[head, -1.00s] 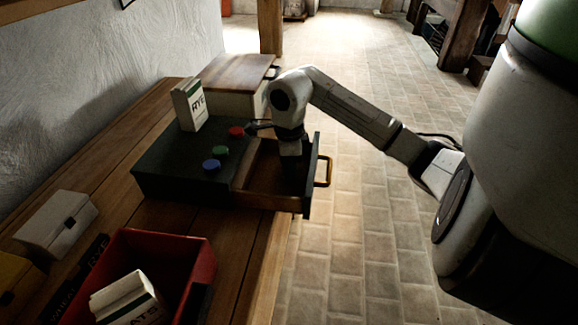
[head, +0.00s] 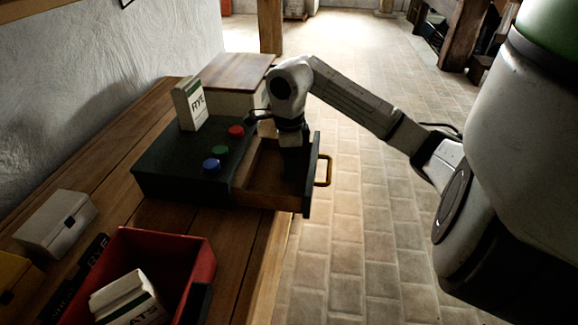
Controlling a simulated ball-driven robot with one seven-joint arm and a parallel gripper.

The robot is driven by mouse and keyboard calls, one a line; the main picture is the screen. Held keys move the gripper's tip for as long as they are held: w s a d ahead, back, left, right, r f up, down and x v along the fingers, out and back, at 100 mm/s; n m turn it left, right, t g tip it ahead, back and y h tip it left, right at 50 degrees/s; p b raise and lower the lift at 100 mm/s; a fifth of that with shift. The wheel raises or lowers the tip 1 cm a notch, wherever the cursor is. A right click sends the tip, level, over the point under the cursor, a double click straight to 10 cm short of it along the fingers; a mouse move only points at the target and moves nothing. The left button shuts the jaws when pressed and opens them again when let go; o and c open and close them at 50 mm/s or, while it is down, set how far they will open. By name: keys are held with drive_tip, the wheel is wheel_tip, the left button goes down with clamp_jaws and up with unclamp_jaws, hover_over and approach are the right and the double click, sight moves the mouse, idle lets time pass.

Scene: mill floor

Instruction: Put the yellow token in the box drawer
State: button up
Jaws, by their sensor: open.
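The dark green box (head: 165,180) stands on the wooden bench with its drawer (head: 262,194) pulled out to the right; the drawer has a brass handle (head: 326,171). Red (head: 236,131), green (head: 220,152) and blue (head: 211,165) tokens lie on the box top. I see no yellow token; the drawer floor is partly hidden by my gripper. My gripper (head: 292,172) points down at the open drawer, its fingers dark and hard to make out against it. It is open.
A RYE carton (head: 189,104) stands on the box's back part. A wood-topped white box (head: 228,82) is behind. A red bin (head: 190,252) holding an OATS carton (head: 128,300) and a white box (head: 57,224) are in front. Tiled floor lies to the right.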

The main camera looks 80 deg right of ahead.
wheel_tip(320, 180, up, 10)
drive_tip(key=shift+b, duration=0.35)
drive_tip(key=shift+f, duration=0.15)
